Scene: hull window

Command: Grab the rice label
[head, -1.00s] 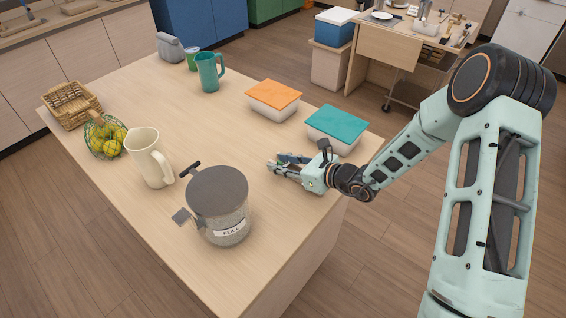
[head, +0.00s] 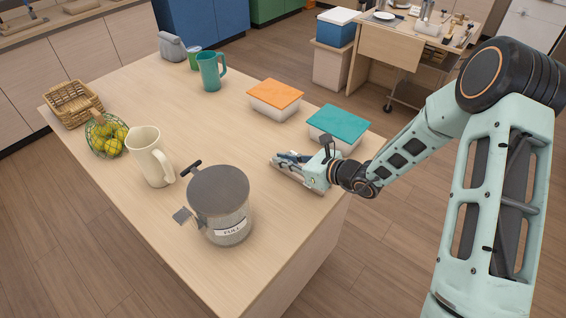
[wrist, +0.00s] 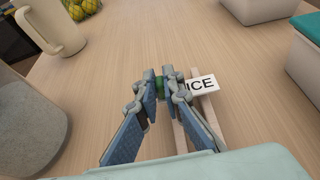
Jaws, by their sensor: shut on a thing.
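The rice label (wrist: 202,85) is a white tag with black letters in the wrist view. Only "ICE" shows; its left end is hidden behind a finger. Two pale strips run from beside it toward the camera under my gripper. My gripper (wrist: 160,86) is low over the tabletop, its fingertips shut at the label's left end, with a bit of green between them. In the head view my gripper (head: 277,160) is at the table's right side, and the label's lettering cannot be made out there.
A pot marked FULL (head: 220,205) stands at the front, with a cream pitcher (head: 152,158) to its left. Containers with teal (head: 339,122) and orange (head: 275,94) lids stand behind my gripper. The wooden table's middle (head: 215,125) is clear.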

